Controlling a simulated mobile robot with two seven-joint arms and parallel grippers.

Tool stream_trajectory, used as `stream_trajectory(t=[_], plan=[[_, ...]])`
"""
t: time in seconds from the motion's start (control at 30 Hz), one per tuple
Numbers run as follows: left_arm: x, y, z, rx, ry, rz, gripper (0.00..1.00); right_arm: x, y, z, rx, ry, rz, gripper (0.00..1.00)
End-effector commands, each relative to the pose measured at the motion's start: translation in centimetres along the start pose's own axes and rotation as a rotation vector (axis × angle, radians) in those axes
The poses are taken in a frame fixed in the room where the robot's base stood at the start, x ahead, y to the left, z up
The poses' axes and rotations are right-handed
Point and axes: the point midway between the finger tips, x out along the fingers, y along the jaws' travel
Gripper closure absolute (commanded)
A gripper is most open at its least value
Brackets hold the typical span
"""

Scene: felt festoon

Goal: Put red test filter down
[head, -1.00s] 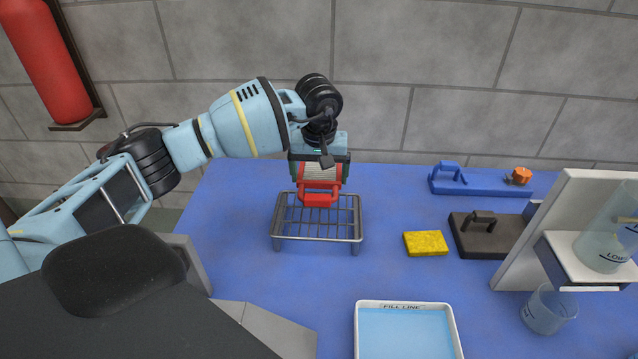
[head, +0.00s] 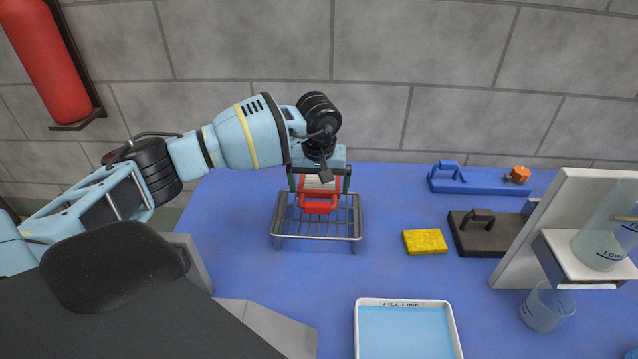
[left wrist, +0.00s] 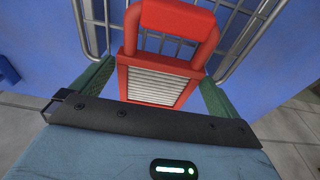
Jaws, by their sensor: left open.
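The red test filter (head: 317,203) has a red frame, a handle and a pale pleated panel. It rests at the metal wire rack (head: 318,237), at its back part. My left gripper (head: 319,182) is open above and around the filter, with a green finger on each side. In the left wrist view the filter (left wrist: 160,82) lies between the spread fingers (left wrist: 150,92), its handle over the rack's wires (left wrist: 235,35). Whether the fingers touch the filter is hard to tell. My right gripper is not in view.
A yellow sponge (head: 425,242) and a dark block with a handle (head: 483,232) lie to the right. A blue tool (head: 465,183) is behind them. A tray of blue liquid (head: 405,304) is in front. A white stand (head: 540,230) and beakers (head: 546,307) are at far right.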

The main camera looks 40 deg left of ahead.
Motion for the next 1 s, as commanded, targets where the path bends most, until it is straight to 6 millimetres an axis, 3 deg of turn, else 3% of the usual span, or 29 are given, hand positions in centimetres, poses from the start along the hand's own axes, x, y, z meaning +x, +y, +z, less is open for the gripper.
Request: stream_trajectory(t=[0.17,0.63,0.8,1.0], plan=[[-1.8,0.1,-0.2,0.000,0.004,0.003,0.00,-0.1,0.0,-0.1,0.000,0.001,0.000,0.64],[-10.4,0.1,-0.1,0.000,0.004,0.003,0.00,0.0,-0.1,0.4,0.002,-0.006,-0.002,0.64],[-11.9,0.1,-0.1,0.001,0.001,0.002,0.00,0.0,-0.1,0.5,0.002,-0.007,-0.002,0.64],[-12.3,0.0,0.0,0.001,0.001,0.000,0.00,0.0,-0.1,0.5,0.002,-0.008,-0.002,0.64]])
